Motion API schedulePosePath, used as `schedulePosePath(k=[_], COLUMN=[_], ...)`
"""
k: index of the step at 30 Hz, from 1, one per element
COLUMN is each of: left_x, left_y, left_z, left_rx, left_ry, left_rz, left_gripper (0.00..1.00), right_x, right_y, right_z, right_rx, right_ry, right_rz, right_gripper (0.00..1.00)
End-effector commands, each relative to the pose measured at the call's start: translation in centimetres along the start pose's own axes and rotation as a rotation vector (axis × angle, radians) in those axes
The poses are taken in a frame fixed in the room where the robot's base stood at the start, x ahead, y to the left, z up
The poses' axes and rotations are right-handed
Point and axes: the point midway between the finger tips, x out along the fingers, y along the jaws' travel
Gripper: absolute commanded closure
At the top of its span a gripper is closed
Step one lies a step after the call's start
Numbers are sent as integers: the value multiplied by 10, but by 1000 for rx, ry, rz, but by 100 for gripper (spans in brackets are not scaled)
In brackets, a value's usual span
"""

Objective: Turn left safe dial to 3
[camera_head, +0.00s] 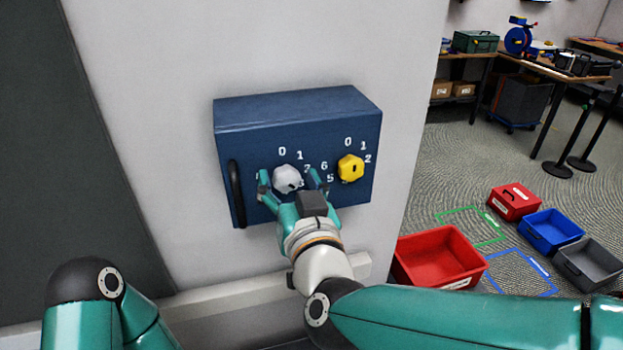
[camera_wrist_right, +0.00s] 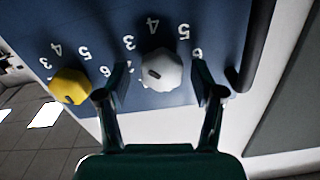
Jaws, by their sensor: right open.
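The left safe dial (camera_head: 287,179) is a light grey faceted knob on the front of a blue safe (camera_head: 300,112). White numbers ring it; some are hidden by my gripper. A dark mark sits on its lower right part in the head view; I cannot tell exactly which number it points to. My right gripper (camera_head: 290,177) is open, with one finger on each side of the grey dial. In the right wrist view, the grey dial (camera_wrist_right: 162,68) shows between the spread fingers (camera_wrist_right: 162,93), with gaps beside it. My left gripper is out of view.
A yellow dial (camera_head: 350,167) with its own numbers is right of the grey one, close to my right finger. A black handle (camera_head: 236,193) is on the safe's left edge. A red bin (camera_head: 436,257) and other bins are on the floor at right.

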Motion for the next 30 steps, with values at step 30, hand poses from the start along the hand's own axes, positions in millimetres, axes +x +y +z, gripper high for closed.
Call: schedulePosePath(k=[30], left_x=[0], left_y=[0], left_z=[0], left_rx=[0], left_ry=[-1], left_rz=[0], left_gripper=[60], right_x=[-112], right_y=[2], right_z=[1], right_rx=[0], right_ry=[0], right_rz=[1], right_gripper=[33])
